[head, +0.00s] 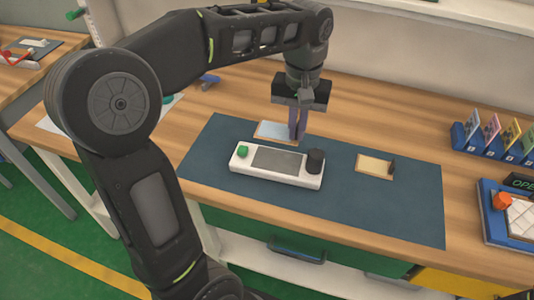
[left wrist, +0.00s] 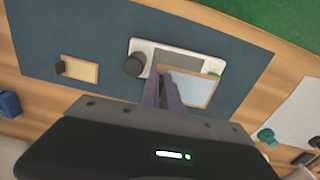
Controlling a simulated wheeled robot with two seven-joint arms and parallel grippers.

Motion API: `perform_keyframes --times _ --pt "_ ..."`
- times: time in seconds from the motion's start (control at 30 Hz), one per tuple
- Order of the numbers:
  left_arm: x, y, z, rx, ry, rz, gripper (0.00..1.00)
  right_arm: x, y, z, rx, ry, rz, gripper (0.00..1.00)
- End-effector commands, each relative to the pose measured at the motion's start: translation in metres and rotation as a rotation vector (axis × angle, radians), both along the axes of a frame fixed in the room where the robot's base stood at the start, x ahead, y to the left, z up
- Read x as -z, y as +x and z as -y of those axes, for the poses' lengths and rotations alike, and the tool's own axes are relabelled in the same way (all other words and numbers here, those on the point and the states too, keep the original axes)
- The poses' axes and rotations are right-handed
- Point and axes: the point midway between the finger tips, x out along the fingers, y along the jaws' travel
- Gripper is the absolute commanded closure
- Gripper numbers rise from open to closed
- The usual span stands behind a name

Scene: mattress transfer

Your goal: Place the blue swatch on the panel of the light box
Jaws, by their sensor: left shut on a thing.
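The blue swatch (head: 276,132) is a pale blue sheet with a tan edge. My left gripper (head: 298,134) is shut on its right end in the head view, behind the white light box (head: 240,165). The light box has a grey panel (head: 279,159), a green button and a black knob. In the left wrist view, the swatch (left wrist: 193,88) overlaps part of the light box (left wrist: 148,45) and hides part of the panel (left wrist: 167,62). Its height above the mat is hard to judge. My right gripper is not in view.
A dark blue mat (head: 215,150) lies under the light box. A tan plate (head: 374,166) with a small black piece lies to the right. A blue rack of coloured cards (head: 490,140) and a blue tray (head: 490,225) stand farther right. The mat between light box and plate is clear.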

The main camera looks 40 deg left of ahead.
Motion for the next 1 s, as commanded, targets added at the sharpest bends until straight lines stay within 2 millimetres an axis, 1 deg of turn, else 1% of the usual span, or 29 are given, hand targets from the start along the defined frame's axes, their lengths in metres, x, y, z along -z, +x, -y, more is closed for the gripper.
perform_keyframes --times 0.17,0.23,0.37,0.5,0.6,0.9,1.0 --pt "0.001 0.0 0.0 -0.001 0.0 -0.001 1.0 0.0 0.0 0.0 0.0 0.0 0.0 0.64" --pt "0.007 0.0 -0.001 -0.002 0.0 -0.002 1.0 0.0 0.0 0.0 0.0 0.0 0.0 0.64" --pt "0.026 -0.001 -0.001 -0.002 0.001 -0.006 1.0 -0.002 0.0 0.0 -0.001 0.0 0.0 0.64" --pt "0.051 -0.001 0.0 -0.001 0.0 -0.004 1.0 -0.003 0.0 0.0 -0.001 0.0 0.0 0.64" --pt "0.061 0.0 -0.001 -0.002 0.0 -0.001 1.0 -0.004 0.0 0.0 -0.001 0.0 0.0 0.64" --pt "0.063 0.0 -0.001 -0.002 0.0 0.0 1.0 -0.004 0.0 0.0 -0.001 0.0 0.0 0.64" --pt "0.07 0.0 0.0 -0.002 0.0 -0.002 1.0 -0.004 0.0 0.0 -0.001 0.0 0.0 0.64"
